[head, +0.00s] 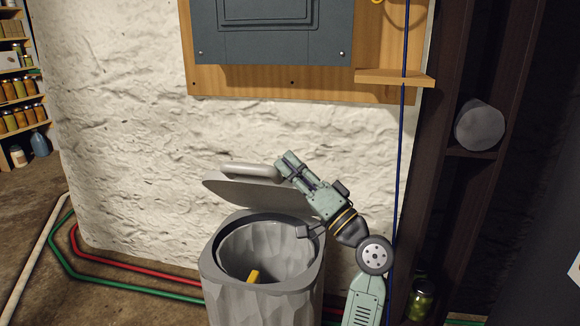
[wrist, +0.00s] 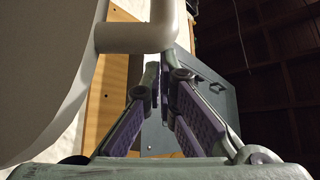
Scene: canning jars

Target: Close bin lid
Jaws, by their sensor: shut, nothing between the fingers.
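A grey bin (head: 262,290) stands at the bottom middle of the head view, with its mouth open. Its lid (head: 245,194) is raised and tilted above the back of the bin, with a pale bar handle (head: 250,171) along its upper side. My gripper (head: 279,168) is at the right end of the handle, its fingers partly hidden there. In the wrist view the fingers (wrist: 164,85) are closed together just below the handle (wrist: 135,38); I cannot tell whether they touch it. The lid's pale surface (wrist: 45,70) fills the left of that view.
A yellow object (head: 254,276) lies inside the bin. A rough white wall (head: 130,130) is behind, with a grey electrical panel (head: 270,30) on a wooden board. Red and green pipes (head: 130,276) run along the floor at left. A dark wooden frame (head: 450,190) stands at right.

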